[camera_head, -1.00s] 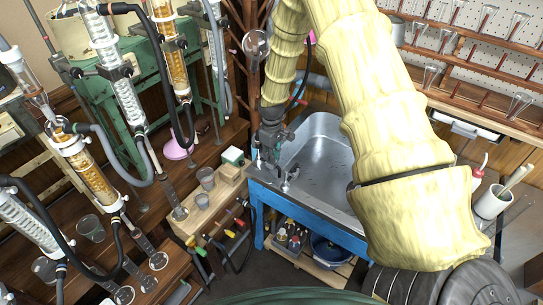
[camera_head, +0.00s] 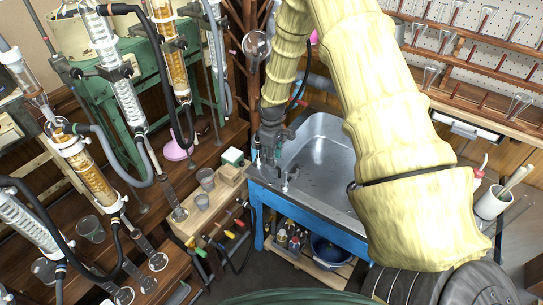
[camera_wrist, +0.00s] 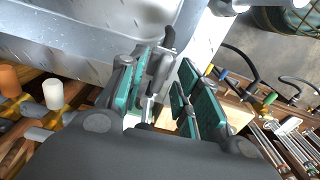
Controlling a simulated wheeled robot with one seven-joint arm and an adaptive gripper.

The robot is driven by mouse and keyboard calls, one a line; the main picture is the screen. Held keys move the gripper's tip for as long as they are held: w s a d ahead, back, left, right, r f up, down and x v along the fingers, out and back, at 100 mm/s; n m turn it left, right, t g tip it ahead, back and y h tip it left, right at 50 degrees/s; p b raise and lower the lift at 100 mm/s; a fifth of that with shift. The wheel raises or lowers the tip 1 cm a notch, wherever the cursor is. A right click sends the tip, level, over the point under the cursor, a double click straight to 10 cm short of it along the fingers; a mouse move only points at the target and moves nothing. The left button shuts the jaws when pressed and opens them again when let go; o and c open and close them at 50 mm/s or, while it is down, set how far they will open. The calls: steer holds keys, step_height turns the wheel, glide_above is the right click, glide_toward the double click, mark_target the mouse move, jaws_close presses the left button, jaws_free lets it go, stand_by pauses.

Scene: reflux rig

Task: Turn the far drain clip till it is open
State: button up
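My gripper (camera_head: 266,158) hangs over the left end of the steel sink, beside the wooden bench. In the wrist view my gripper (camera_wrist: 163,98) shows two teal-padded fingers standing apart, with a gap between them. A grey metal fitting (camera_wrist: 160,68), perhaps the sink tap, shows beside the left finger; I cannot tell whether they touch. I cannot make out the far drain clip for certain in either view. Glass columns with amber packing (camera_head: 88,172) and dark hoses stand at the left, and their lower fittings are small or partly hidden.
The sink (camera_head: 325,155) sits on a blue frame (camera_head: 312,222). Small beakers (camera_head: 206,178) stand on the bench left of my gripper. Colour-handled tools (camera_head: 230,234) line the bench front. A blue bowl (camera_head: 330,250) is on the low shelf. Glassware racks hang at the right.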

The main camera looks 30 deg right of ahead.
step_height(320, 180, up, 12)
stand_by(0.9)
steer(key=shift+f, duration=0.1)
stand_by(0.3)
steer(key=s+a+f+m, duration=0.1)
steer(key=s+a+f, duration=0.5)
steer(key=s+f, duration=0.25)
steer(key=s+a+f+m, duration=0.1)
steer(key=s+a+f, duration=0.55)
steer(key=f, duration=0.35)
steer(key=s+a+f+m, duration=0.1)
steer(key=s+a+f, duration=0.1)
steer(key=s, duration=0.6)
steer(key=s+a+f+m, duration=0.1)
steer(key=s+a+f, duration=0.1)
steer(key=s, duration=0.6)
steer(key=s+a+f+m, duration=0.1)
steer(key=s+a+f, duration=0.1)
steer(key=s, duration=0.6)
steer(key=shift+s+a, duration=0.3)
steer(key=shift+a, duration=0.6)
